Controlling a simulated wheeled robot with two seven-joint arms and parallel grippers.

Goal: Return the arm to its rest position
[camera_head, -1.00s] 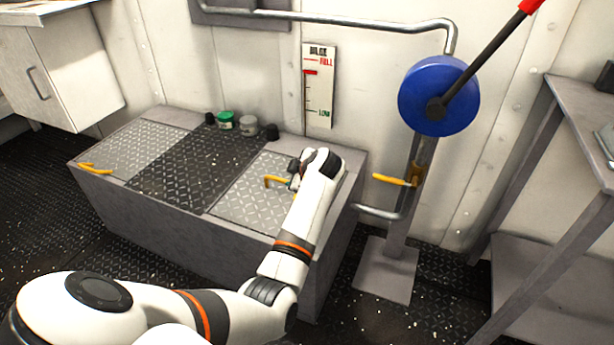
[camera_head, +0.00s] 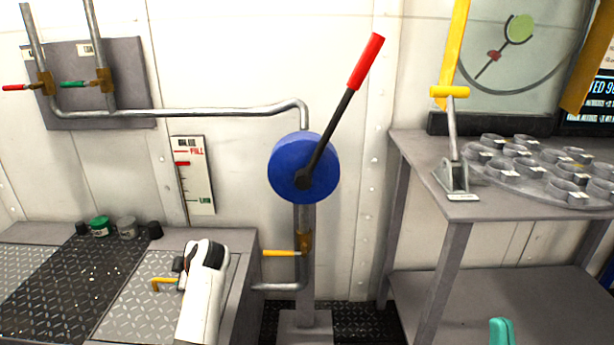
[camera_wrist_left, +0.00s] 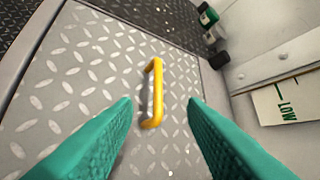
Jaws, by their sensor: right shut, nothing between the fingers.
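My left arm (camera_head: 203,290) reaches over the right hatch of the grey box, and its hand hides most of the left gripper in the head view. In the left wrist view my left gripper (camera_wrist_left: 160,104) has its two teal fingers wide apart. A yellow hatch handle (camera_wrist_left: 154,92) shows between and beyond them, with no finger seen touching it. The handle also shows in the head view (camera_head: 160,284). My right gripper (camera_head: 502,332) shows only as a teal tip at the bottom edge, in front of the grey bench. It is shut and empty.
A blue wheel (camera_head: 290,178) with a red-tipped lever stands on a post with a yellow valve handle (camera_head: 280,253). A grey bench (camera_head: 405,150) at right carries a small lever stand (camera_head: 455,182) and several metal rings. Small jars (camera_head: 99,226) stand on the box.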

